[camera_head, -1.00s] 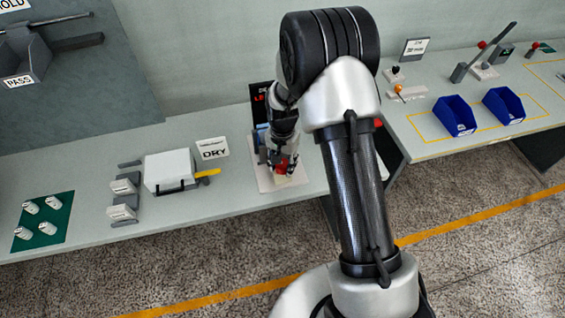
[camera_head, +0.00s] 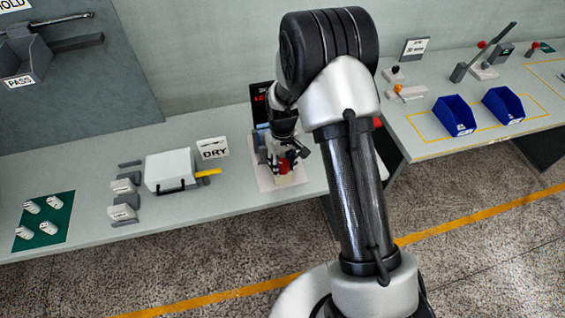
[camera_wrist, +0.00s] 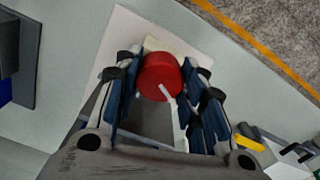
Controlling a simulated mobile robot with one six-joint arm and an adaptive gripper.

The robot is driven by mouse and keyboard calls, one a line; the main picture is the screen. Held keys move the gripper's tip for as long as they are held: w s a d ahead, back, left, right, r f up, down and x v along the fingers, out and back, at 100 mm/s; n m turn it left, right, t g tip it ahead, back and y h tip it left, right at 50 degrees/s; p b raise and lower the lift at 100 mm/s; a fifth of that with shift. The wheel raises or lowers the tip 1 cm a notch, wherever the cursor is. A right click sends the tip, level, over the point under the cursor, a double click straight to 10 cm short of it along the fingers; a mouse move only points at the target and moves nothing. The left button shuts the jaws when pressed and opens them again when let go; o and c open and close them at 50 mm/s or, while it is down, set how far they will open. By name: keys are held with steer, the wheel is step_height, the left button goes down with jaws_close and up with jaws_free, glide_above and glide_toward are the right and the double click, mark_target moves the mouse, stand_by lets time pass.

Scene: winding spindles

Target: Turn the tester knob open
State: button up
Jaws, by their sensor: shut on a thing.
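The tester knob (camera_wrist: 160,76) is round and red with a white pointer line, which slants toward the lower right in the wrist view. It also shows in the head view (camera_head: 284,166), partly hidden by my gripper. My gripper (camera_wrist: 158,88) is shut on the knob, with one finger on each side of its rim. In the head view my gripper (camera_head: 283,158) reaches down over the tester's pale base plate (camera_head: 266,183). A dark display with red characters (camera_head: 259,99) stands behind it, partly hidden by my arm.
Left of the tester are a DRY sign (camera_head: 213,149), a white box (camera_head: 169,171) with a yellow lever (camera_head: 208,173), and a green mat (camera_head: 62,208) with several white spools. Blue bins (camera_head: 453,115) stand on the right table. The bench front by the white box is clear.

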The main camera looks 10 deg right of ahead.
steer(key=n, duration=0.5)
steer(key=shift+n, duration=0.3)
steer(key=n, duration=1.2)
steer(key=shift+n, duration=0.3)
steer(key=n, duration=0.5)
steer(key=shift+n, duration=0.4)
steer(key=o, duration=1.1)
